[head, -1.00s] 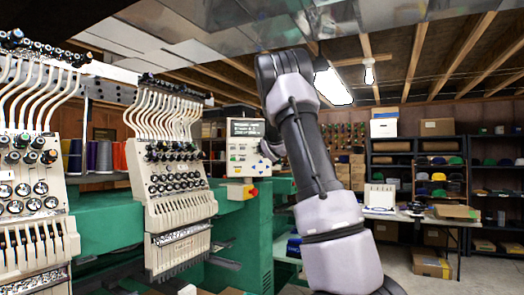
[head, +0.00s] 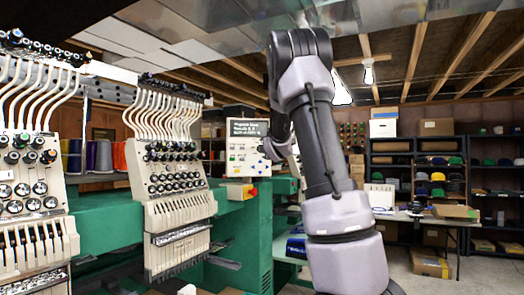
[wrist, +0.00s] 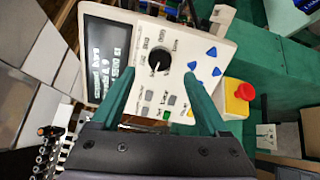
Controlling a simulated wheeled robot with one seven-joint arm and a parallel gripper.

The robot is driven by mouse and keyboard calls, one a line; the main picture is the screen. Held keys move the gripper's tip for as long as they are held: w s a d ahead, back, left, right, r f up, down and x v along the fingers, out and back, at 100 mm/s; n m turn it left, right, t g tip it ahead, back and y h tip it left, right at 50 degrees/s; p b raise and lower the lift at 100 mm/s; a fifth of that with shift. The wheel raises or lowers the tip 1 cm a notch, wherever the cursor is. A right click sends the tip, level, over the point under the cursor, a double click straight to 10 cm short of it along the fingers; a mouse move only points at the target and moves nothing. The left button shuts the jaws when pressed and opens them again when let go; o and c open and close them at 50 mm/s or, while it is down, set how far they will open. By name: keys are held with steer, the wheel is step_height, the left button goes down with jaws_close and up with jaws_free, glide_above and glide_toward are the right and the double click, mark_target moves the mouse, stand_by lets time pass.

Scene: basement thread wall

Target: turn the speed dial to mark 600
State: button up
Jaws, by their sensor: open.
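The speed dial (wrist: 157,62) is a round black knob on a white control panel (wrist: 182,42) in the wrist view. Small marks ring it, but they and its setting are too small to read surely. My gripper (wrist: 156,75) is open, with one green finger on each side of the dial in the picture. I cannot tell whether either finger touches it. In the head view the control panel (head: 240,157) stands left of my arm, and the gripper is mostly hidden behind the arm.
A dark display (wrist: 106,62) sits beside the dial, and blue arrow buttons (wrist: 212,53) are on its other side. A red stop button (wrist: 245,92) on a yellow base is right of the panel. Embroidery heads (head: 175,190) stand at left; shelves (head: 415,180) are farther back.

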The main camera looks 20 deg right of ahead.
steer(key=v, duration=0.5)
steer(key=shift+s, duration=0.1)
stand_by(0.3)
steer(key=s+a+f+m+g+y, duration=0.2)
steer(key=s+a+m, duration=0.4)
steer(key=s, duration=0.6)
steer(key=s+a+f+m+g+y, duration=0.2)
steer(key=s+a+f+m+g, duration=0.3)
steer(key=s, duration=0.8)
steer(key=s+a+f+m+g+y, duration=0.1)
steer(key=s+a+f+m+g, duration=0.2)
steer(key=s, duration=1)
steer(key=a+f+m, duration=0.3)
steer(key=a+m, duration=0.2)
steer(key=m, duration=0.2)
steer(key=shift+s+a+m+g+y, duration=0.2)
steer(key=shift+s+m+g+y, duration=0.1)
steer(key=shift+y, duration=0.1)
steer(key=shift+w+f, duration=0.1)
steer(key=shift+c, duration=0.3)
